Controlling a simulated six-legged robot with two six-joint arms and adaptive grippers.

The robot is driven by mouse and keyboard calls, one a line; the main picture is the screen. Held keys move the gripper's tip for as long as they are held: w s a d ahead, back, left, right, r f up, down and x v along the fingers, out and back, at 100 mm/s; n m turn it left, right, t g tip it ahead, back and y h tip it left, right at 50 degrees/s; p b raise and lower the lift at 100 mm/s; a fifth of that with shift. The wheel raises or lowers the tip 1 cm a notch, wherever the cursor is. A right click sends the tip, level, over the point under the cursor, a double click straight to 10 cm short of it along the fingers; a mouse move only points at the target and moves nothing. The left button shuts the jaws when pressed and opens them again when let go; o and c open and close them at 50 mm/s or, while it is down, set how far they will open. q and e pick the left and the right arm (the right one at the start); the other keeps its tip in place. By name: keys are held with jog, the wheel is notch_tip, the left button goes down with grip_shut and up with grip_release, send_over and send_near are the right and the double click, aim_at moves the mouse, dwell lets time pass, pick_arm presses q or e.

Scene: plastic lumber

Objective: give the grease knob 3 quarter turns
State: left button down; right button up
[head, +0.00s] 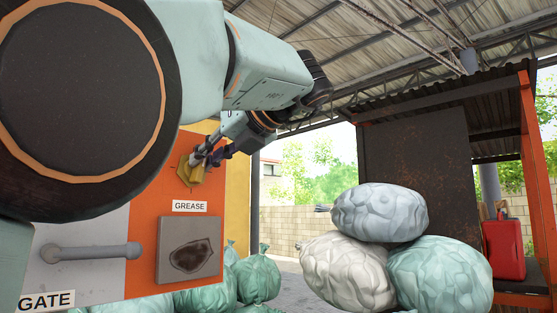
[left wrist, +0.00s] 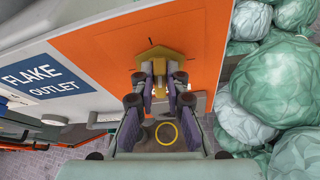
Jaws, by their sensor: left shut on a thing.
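The grease knob (head: 192,172) is a yellow knob on the orange panel, above a white label reading GREASE (head: 189,206). In the left wrist view the knob (left wrist: 160,54) shows a wide yellow base at the top centre. My left gripper (head: 207,156) reaches it from the upper right in the head view. In the left wrist view the fingers of my left gripper (left wrist: 160,82) are closed on the knob's protruding part, which they partly hide. My right gripper is in neither view.
A grey bar handle (head: 90,253) and a GATE label (head: 46,300) are at lower left. A grey plate with a dark patch (head: 190,252) sits below the label. Several stuffed bags (head: 380,212) are piled to the right. A red can (head: 503,248) stands at far right.

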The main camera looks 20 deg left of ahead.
pick_arm(q)
jog(key=shift+w+d+f+m+g+y, duration=0.15)
jog(key=shift+m+g+y, duration=0.25)
jog(key=shift+m, duration=0.3)
jog(key=shift+w+a+f+m+g+y, duration=0.1)
jog(key=shift+w+m+g+y, duration=0.1)
jog(key=shift+m+g, duration=0.4)
jog(key=c, duration=1.4)
grip_release()
jog(key=shift+o, duration=0.2)
jog(key=shift+s, duration=0.1)
jog(key=shift+r, duration=0.1)
